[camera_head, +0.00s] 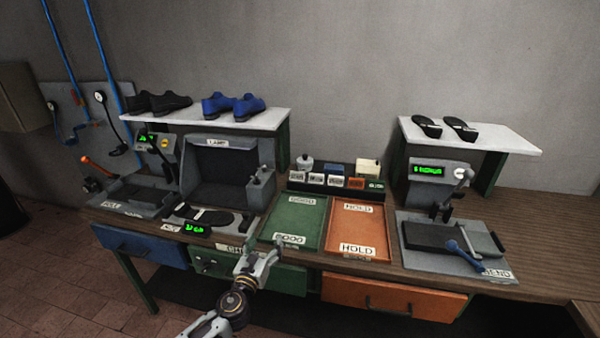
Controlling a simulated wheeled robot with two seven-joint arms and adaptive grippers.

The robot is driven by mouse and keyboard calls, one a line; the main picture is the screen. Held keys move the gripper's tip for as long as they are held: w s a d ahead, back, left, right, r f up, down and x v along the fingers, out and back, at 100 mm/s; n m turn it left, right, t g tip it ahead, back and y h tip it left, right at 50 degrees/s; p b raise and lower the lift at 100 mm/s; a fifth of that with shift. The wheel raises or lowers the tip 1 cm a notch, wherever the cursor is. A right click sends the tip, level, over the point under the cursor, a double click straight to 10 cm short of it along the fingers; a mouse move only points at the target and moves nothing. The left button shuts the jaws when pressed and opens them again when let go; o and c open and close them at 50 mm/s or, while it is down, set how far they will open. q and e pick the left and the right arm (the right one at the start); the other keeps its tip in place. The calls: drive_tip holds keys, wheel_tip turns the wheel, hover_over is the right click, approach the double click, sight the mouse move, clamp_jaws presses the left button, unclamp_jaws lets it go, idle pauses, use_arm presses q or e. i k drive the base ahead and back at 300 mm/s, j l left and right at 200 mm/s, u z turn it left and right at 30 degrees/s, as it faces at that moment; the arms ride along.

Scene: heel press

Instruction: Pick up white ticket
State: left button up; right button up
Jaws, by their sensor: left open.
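Several small white cards (316,179) stand in a dark rack at the back middle of the bench, with an orange one (356,183) among them. Their print is too small to read, and I cannot tell which one is the white ticket. My left gripper (259,260) is open and appears empty, in front of the bench's front edge, near and below the green tray. It is well apart from the cards. My right gripper is not in view.
A green tray (301,214) and an orange HOLD tray (359,225) lie between the gripper and the rack, both apparently empty. A press with a blue-handled lever (462,254) stands right. A scale (206,217) lies left. White shelves (268,119) with shoes stand behind.

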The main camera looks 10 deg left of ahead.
sight(294, 175)
drive_tip(key=i, duration=0.95)
